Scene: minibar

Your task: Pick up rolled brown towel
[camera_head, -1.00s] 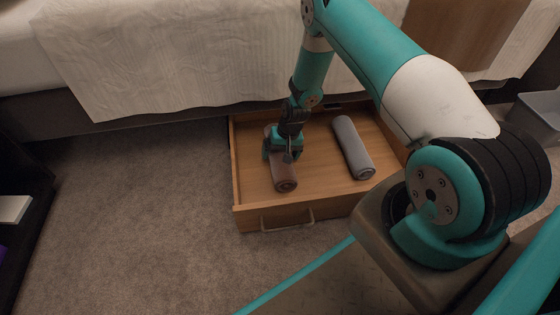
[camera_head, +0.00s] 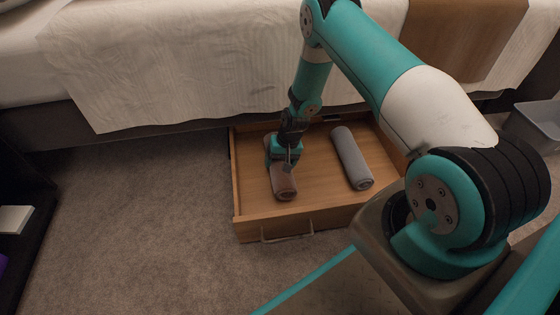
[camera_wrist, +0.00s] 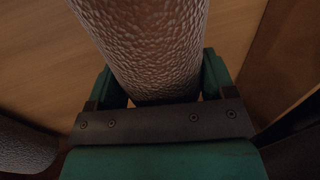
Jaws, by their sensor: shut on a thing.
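The rolled brown towel (camera_head: 284,183) lies lengthwise in the left part of an open wooden drawer (camera_head: 318,190). My gripper (camera_head: 284,160) is over the towel's middle, pointing down, with its jaws shut on the towel. In the wrist view the towel (camera_wrist: 150,45) runs up from between the two teal fingers of my gripper (camera_wrist: 162,88). The middle of the towel is hidden by the gripper in the head view. I cannot tell whether the towel is clear of the drawer floor.
A rolled grey towel (camera_head: 352,158) lies to the right in the same drawer. The drawer's walls surround both towels. A bed with a white cover (camera_head: 190,70) stands behind. A grey bin (camera_head: 535,125) is at the far right. Carpet (camera_head: 150,210) is clear at left.

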